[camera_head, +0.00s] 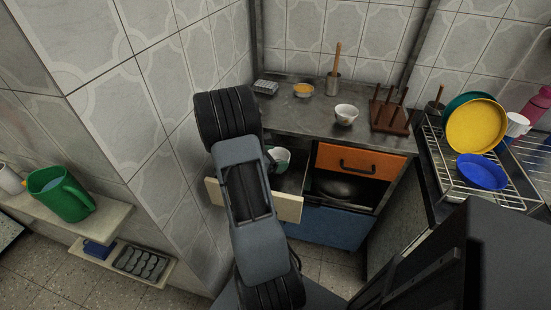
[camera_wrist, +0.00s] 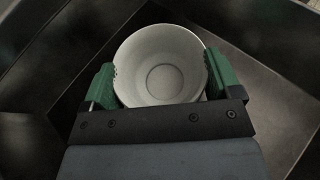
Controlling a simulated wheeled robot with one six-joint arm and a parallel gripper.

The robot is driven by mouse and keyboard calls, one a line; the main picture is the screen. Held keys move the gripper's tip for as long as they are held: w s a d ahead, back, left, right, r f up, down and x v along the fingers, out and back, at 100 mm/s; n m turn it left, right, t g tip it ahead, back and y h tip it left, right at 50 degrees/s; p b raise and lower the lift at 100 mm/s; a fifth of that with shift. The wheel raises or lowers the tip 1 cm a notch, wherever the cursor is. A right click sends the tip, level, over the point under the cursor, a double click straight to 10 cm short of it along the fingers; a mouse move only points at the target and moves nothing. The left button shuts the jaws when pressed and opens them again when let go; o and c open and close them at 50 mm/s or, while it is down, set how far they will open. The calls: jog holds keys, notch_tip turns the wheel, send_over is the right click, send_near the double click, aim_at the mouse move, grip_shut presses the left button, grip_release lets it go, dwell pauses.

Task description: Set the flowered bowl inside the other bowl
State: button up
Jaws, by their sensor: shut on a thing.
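My gripper (camera_wrist: 160,64) is shut on a white bowl (camera_wrist: 158,50), with one green finger at each side of it. The bowl's open top faces the wrist camera and its inside looks plain and empty. In the head view this bowl (camera_head: 281,155) shows partly behind my arm, at the open drawer (camera_head: 288,206). I cannot tell whether it touches the drawer's floor. Another white bowl (camera_head: 346,111) stands upright on the counter, above and to the right of my gripper. Flowers cannot be made out clearly on either bowl.
The dark counter (camera_head: 310,116) holds a small orange-topped dish (camera_head: 303,90), a pot with a wooden handle (camera_head: 333,83) and a peg rack (camera_head: 389,119). A dish rack (camera_head: 446,165) with plates stands at right. The orange drawer (camera_head: 345,163) is shut.

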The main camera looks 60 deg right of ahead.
jog(key=shift+f, duration=0.1)
jog(key=o, duration=0.8)
